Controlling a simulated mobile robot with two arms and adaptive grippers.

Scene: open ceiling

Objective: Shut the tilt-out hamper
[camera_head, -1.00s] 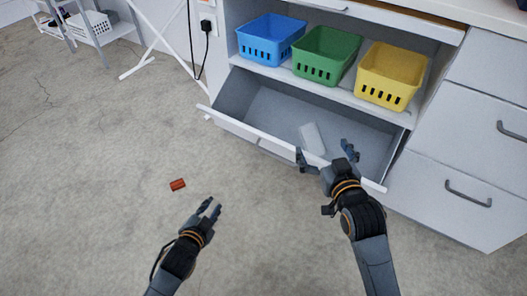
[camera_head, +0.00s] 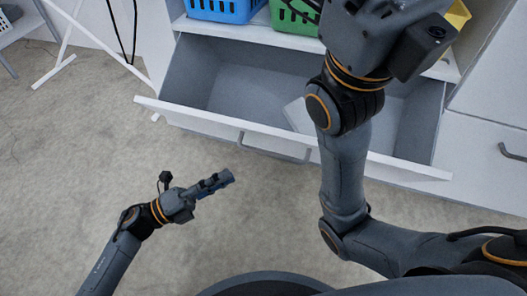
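The tilt-out hamper (camera_head: 232,124) is open, its front leaning out of the white cabinet below the basket shelf. A grey bar handle (camera_head: 272,153) is on its outer front face. A pale block-like item (camera_head: 297,116) lies inside, partly hidden by my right arm. My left gripper (camera_head: 222,181) is in front of and below the hamper, left of the handle and apart from it. Its fingers line up edge-on, so their gap does not show. My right gripper (camera_head: 385,35) is raised high over the hamper and shelf, close to the camera, with its fingertips not clearly visible.
A blue basket (camera_head: 222,10) and a green basket (camera_head: 293,18) stand on the shelf above the hamper; a yellow basket (camera_head: 458,14) is mostly hidden. Drawers stand at the right. A white stand (camera_head: 62,40) is at the left. The floor in front is clear at left.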

